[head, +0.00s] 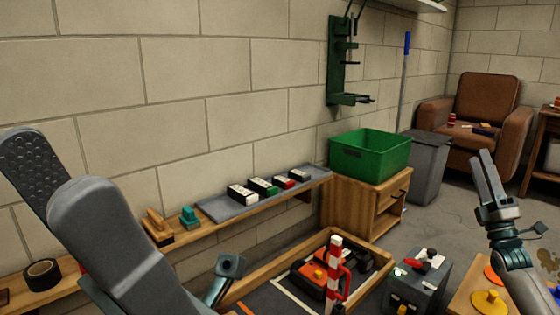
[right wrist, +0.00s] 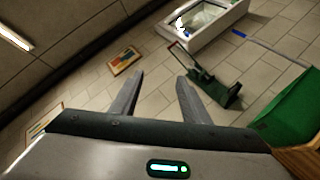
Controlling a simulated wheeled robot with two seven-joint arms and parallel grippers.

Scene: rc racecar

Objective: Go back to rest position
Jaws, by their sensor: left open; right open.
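My left gripper (head: 52,172) is large and close to the camera at the left of the head view. Its two grey fingers stand apart with nothing between them, in front of the wall and the left end of the shelf. My right gripper (head: 481,158) is at the right of the head view, fingers pointing up. In the right wrist view its two dark fingers (right wrist: 158,80) are apart and empty, with the wall behind them.
A wall shelf (head: 190,238) carries a grey mat (head: 215,210) with several small blocks. A green bin (head: 370,155) stands on a wooden cabinet (head: 340,206). Below are a wooden-edged track box (head: 235,290) with an orange car (head: 311,275) and a grey control box (head: 430,282).

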